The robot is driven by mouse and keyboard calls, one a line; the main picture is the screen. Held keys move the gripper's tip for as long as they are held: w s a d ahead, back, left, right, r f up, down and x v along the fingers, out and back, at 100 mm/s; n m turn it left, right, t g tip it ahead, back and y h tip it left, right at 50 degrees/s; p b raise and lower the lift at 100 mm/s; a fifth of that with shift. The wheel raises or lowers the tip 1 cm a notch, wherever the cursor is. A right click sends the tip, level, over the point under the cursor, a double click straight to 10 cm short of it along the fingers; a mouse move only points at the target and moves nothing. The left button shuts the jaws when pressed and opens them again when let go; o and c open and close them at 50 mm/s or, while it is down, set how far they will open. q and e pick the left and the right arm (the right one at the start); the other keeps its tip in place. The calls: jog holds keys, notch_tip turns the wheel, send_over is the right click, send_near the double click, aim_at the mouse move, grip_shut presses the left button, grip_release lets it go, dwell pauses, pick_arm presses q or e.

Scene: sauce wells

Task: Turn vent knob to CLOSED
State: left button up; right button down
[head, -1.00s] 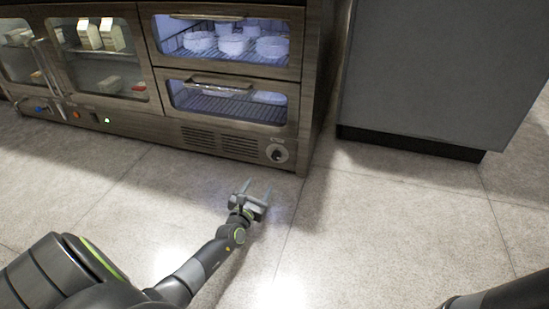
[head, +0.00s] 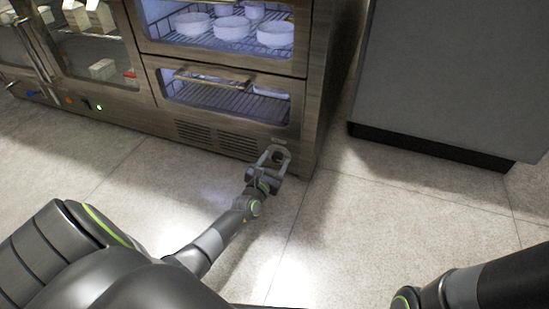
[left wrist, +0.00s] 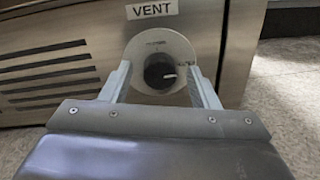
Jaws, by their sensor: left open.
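The vent knob (left wrist: 158,73) is a dark round knob on a pale round dial plate (left wrist: 160,42), under a label reading VENT (left wrist: 152,9). Its white mark points to the right in the left wrist view; the dial's lettering is too small to read surely. My left gripper (left wrist: 161,80) is open, with one finger on each side of the knob and a visible gap to it. In the head view my left gripper (head: 276,163) is at the cabinet's lower right corner, partly covering the dial. My right gripper is not in view.
The vent slots (left wrist: 45,78) lie left of the dial. Above are a drawer with a bar handle (head: 212,78) and a lit shelf with white bowls (head: 231,28). A grey cabinet (head: 455,75) stands to the right. The floor (head: 350,235) in front is clear.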

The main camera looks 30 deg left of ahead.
pick_arm(q)
jog(key=c, duration=1)
jog(key=shift+n, duration=0.3)
jog(key=n, duration=0.3)
jog(key=shift+n, duration=0.4)
jog(key=n, duration=0.4)
jog(key=shift+n, duration=0.4)
jog(key=n, duration=0.4)
jog(key=shift+f+n+y, duration=0.1)
jog(key=shift+n+y, duration=0.2)
jog(key=shift+n, duration=2.4)
jog(key=shift+o, duration=0.2)
jog(key=shift+y, duration=0.3)
